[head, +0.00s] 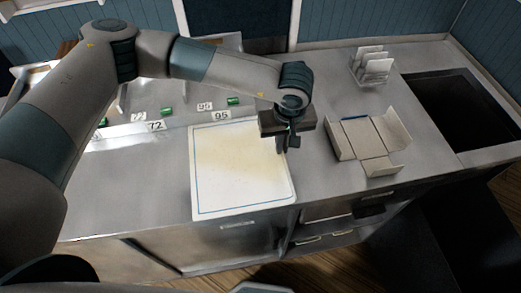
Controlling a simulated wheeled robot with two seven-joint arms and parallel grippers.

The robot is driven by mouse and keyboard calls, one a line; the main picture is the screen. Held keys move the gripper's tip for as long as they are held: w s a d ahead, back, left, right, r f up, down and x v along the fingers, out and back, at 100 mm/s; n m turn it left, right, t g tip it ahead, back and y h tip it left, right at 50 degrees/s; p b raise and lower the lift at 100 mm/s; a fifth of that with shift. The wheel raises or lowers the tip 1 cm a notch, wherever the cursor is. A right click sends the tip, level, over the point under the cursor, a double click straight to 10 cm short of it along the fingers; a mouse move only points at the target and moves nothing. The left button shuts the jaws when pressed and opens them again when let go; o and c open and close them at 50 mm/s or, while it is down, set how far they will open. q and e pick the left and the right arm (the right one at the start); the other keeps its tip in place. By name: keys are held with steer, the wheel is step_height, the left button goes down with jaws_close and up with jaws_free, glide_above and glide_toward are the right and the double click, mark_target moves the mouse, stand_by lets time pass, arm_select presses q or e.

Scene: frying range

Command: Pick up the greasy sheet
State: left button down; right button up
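The greasy sheet (235,170) is a white rectangle with a thin blue border and a yellowish stain. It lies flat on the steel counter in the middle of the head view. My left gripper (288,146) points down at the sheet's right edge, near its upper right part. I cannot tell whether its fingers touch the sheet, or whether they are open or shut. My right gripper is not in the head view.
An open cardboard box (365,141) lies on the counter to the right. A rack with white cards (373,66) stands behind it. A dark sunken basin (465,105) is at the far right. Number labels (221,115) and small green items (166,112) sit at the back left.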

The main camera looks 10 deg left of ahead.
arm_select(q)
steer(key=shift+s, duration=0.1)
steer(key=shift+s+d+r+b, duration=0.25)
steer(key=shift+s+r+b, duration=0.15)
steer(key=shift+b, duration=0.15)
steer(key=s+d+r+b, duration=0.1)
steer(key=s+r+b, duration=0.1)
steer(key=s, duration=0.1)
steer(key=s+d+r+b, duration=0.1)
steer(key=s+r+b, duration=0.1)
steer(key=s, duration=0.2)
steer(key=s+d+r+b, duration=0.1)
steer(key=s+r+b, duration=0.1)
steer(key=s, duration=0.2)
steer(key=shift+s+d+r, duration=0.15)
steer(key=shift+d+r, duration=0.05)
steer(key=shift+d, duration=0.15)
steer(key=shift+s+d+r, duration=0.1)
steer(key=shift+s+r, duration=0.35)
steer(key=shift+s, duration=0.1)
